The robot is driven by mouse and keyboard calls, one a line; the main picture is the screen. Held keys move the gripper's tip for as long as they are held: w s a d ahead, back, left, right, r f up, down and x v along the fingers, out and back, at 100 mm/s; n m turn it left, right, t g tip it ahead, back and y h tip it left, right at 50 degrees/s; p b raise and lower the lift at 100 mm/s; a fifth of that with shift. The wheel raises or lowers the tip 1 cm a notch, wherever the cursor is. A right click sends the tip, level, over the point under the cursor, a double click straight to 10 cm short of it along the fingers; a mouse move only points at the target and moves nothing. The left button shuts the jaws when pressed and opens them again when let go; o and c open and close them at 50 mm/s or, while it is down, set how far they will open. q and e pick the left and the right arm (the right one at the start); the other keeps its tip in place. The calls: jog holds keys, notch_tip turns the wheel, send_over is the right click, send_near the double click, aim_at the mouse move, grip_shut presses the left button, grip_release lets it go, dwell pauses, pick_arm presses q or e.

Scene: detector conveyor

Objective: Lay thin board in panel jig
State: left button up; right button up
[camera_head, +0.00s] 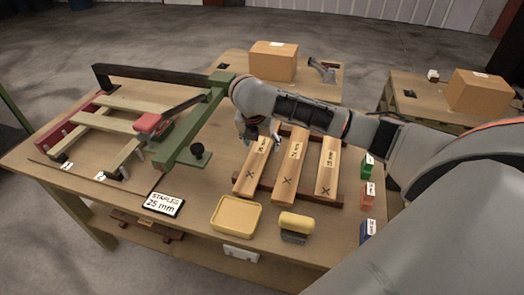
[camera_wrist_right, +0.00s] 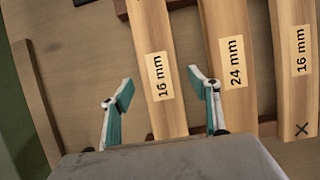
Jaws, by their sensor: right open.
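Three wooden boards lie side by side on dark cross bars in the head view. The left board (camera_head: 252,170) reads 16 mm in the right wrist view (camera_wrist_right: 158,65), the middle board (camera_head: 288,170) reads 24 mm (camera_wrist_right: 232,60), and the right board (camera_head: 327,175) reads 16 mm (camera_wrist_right: 299,60). My right gripper (camera_head: 262,141) is open over the left board; in the wrist view its fingers (camera_wrist_right: 163,88) stand either side of that board, apparently without holding it. The panel jig (camera_head: 190,140), with green, black and red sides around pale slats, is at the left. My left gripper is out of view.
A STAPLES 25 mm sign (camera_head: 164,203), a yellow tray (camera_head: 236,216) and a yellow-topped block (camera_head: 296,223) line the front. Small green (camera_head: 367,166), red (camera_head: 367,197) and blue (camera_head: 368,233) boxes stand at the right edge.

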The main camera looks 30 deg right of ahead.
jog(key=shift+w+d+f, duration=0.1)
jog(key=shift+f, duration=0.15)
jog(key=c, duration=1.3)
jog(key=shift+r, duration=0.1)
